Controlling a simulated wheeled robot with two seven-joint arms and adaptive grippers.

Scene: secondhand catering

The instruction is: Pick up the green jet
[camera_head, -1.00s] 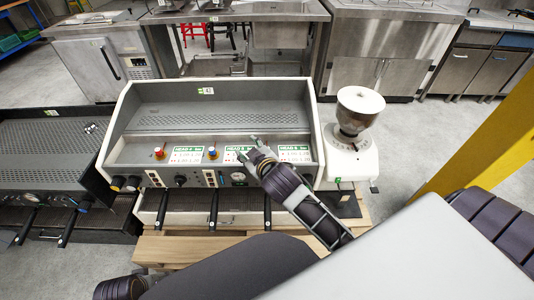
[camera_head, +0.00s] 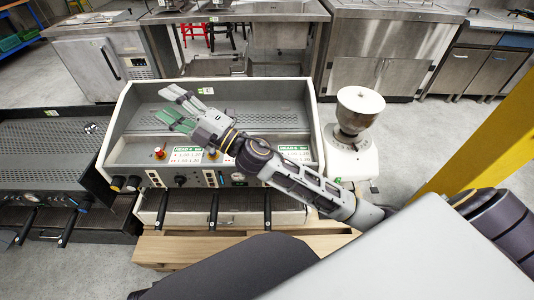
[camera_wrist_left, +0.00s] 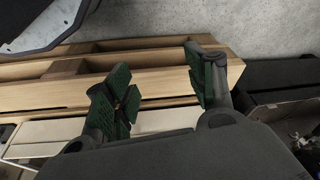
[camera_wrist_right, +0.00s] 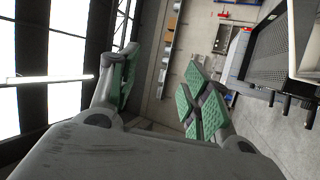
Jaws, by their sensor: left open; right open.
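I cannot make out a green jet in any view; my right arm hides part of the machine's ledge. A small red-topped piece (camera_head: 159,152) stands on the ledge of the espresso machine (camera_head: 130,110) in the head view. An orange-based piece (camera_head: 212,156) beside my right forearm is partly hidden. My right gripper (camera_head: 170,107) is open and empty above the machine's top tray, pointing left; its green-padded fingers also show in the right wrist view (camera_wrist_right: 165,82). My left gripper (camera_wrist_left: 160,78) is open and empty in the left wrist view, over wooden pallet slats.
A white coffee grinder (camera_head: 357,160) stands right of the machine. Printed cards (camera_head: 187,155) lie on the ledge. A wooden pallet (camera_head: 190,252) is under the machine. A second dark machine (camera_head: 40,150) is at the left. A yellow post (camera_head: 480,140) rises at the right.

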